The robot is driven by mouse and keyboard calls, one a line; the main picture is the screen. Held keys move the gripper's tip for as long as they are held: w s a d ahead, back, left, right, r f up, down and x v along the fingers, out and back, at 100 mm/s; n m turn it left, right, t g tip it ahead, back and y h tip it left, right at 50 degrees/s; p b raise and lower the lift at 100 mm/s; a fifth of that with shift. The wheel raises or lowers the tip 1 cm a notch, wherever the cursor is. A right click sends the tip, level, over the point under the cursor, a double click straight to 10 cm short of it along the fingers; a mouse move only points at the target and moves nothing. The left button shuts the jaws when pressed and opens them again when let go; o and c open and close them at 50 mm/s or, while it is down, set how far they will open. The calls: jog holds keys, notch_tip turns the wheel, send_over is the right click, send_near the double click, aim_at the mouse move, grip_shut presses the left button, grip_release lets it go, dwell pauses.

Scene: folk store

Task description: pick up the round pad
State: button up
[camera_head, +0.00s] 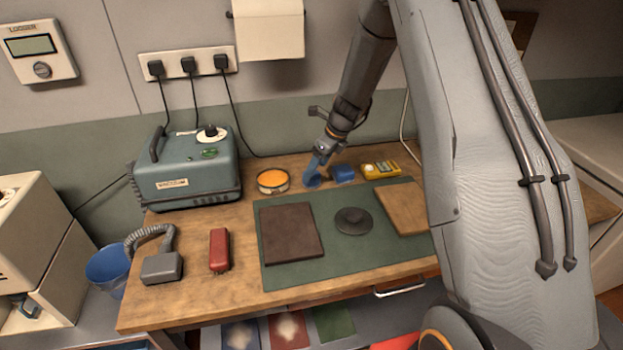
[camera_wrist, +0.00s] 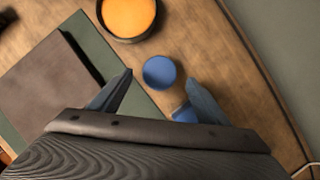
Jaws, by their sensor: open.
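A dark grey round piece (camera_head: 353,221) with a raised middle lies on the green mat; it looks most like the round pad. It does not show in the wrist view. A round tin (camera_head: 272,181) with an orange top stands behind the mat, and also shows at the top of the wrist view (camera_wrist: 128,17). My gripper (camera_head: 318,172) is at the back of the bench, behind and left of the dark piece. In the wrist view its fingers (camera_wrist: 160,92) are apart and empty, with a blue round thing (camera_wrist: 159,72) in view between them, its height unclear.
A brown flat slab (camera_head: 290,233) and a tan board (camera_head: 402,208) lie on the green mat (camera_head: 340,262). A yellow meter (camera_head: 380,169) stands at the back. A red block (camera_head: 219,250) and teal machine (camera_head: 187,172) are left. My arm hides the bench's right side.

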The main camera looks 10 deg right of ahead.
jog(key=shift+p+x, duration=0.85)
jog(key=shift+x, duration=1.45)
jog(key=shift+a, duration=0.15)
jog(key=c, duration=1.2)
jog(key=shift+o, duration=0.2)
jog(key=shift+r+b, duration=1.3)
jog(key=shift+r, duration=3.75)
